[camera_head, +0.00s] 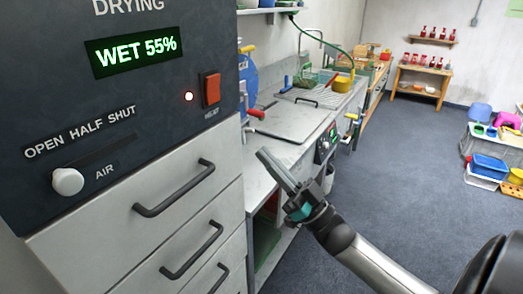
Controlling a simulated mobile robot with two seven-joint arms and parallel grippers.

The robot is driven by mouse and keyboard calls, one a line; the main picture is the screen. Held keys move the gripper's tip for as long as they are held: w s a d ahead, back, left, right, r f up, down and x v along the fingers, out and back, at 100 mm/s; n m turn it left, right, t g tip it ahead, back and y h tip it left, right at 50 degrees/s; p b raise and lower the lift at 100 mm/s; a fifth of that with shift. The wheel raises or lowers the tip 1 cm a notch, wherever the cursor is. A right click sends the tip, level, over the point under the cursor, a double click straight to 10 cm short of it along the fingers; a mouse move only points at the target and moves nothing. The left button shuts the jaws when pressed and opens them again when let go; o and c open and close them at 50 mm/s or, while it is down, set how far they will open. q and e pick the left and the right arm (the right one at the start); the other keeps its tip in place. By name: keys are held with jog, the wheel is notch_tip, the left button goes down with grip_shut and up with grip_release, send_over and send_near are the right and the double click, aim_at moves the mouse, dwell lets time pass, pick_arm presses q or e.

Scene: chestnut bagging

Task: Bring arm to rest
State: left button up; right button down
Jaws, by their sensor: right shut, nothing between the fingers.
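My right gripper (279,172) comes in from the lower right on its grey arm. It is shut and empty, raised in front of the counter to the right of the drying machine (120,100). A gap of floor and counter shows around it, and I cannot tell its exact distance from the counter edge. My left gripper is not in view.
The machine has drawers with dark handles (175,188), a white knob (68,181), a red switch (211,88) and a display reading WET 55%. A counter (300,118) runs back behind it. Blue bins (489,166) stand at right. The carpet (400,150) between is clear.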

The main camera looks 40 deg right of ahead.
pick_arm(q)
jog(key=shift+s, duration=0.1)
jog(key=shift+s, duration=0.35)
